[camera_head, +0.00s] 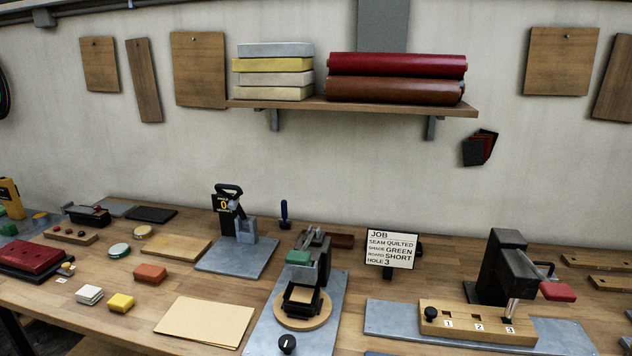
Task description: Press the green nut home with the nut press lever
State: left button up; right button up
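A dark press (497,265) stands at the right of the bench on a grey metal plate. Its lever ends in a red grip (557,291) that sticks out to the right. A metal rod (514,305) hangs from the press over the hole marked 3 in a wooden block (455,332) numbered 1, 2 and 3. A black knob (431,313) sits at the block's left end. Neither of my grippers is in view.
A job card (391,250) reads seam quilted, shade green, board short, hole 3. A central machine (306,275) carries a green block (298,257). Left are a yellow-display stand (234,222), coloured blocks and a tan sheet (205,322). A loaded shelf (350,104) hangs behind.

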aim_at(553, 291)
jog(key=z, duration=1.35)
jog(key=i+j, duration=0.1)
jog(key=j, duration=0.15)
